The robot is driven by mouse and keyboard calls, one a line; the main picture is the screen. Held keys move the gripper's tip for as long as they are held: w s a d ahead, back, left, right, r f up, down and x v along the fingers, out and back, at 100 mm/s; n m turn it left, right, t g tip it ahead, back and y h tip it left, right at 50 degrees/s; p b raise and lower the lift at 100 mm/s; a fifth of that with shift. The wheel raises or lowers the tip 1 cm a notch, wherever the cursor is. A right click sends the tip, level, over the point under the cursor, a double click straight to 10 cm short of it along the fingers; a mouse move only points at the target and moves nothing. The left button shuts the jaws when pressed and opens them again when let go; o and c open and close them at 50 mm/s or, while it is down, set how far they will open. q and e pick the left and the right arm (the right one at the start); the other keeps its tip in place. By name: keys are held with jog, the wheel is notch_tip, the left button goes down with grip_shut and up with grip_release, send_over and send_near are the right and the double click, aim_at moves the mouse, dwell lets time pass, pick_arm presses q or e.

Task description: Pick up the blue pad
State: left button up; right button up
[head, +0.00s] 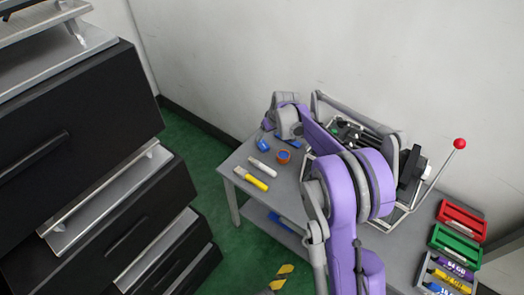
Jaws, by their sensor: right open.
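My right arm reaches over the small grey table to its far left part. My right gripper (281,129) is at the far end of that arm, pointing down, open; its fingertips are small and partly hidden by the wrist. A flat blue piece, seemingly the blue pad (287,141), shows just below the gripper, partly covered by it. A second small blue object (263,144) lies just to the left. I cannot tell whether the gripper touches either one. My left gripper is out of view.
A grey table (228,166) holds a yellow marker (251,179), a white marker (262,167) and an orange-and-blue round item (283,157). A red-knobbed lever (459,144) and red (461,220) and green (455,244) trays stand right. Black drawers (75,140) stand left; a wall is behind.

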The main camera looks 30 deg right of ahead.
aim_at(263, 144)
jog(key=b+x, duration=0.1)
jog(key=x, duration=0.5)
jog(key=shift+w+d, duration=0.15)
jog(key=shift+d, duration=0.05)
jog(key=x, duration=0.1)
jog(key=b+x, duration=0.1)
jog(key=x, duration=0.3)
jog(key=shift+w+d+f+b, duration=0.15)
jog(key=shift+d+b, duration=0.1)
jog(key=shift+b, duration=0.15)
grip_shut()
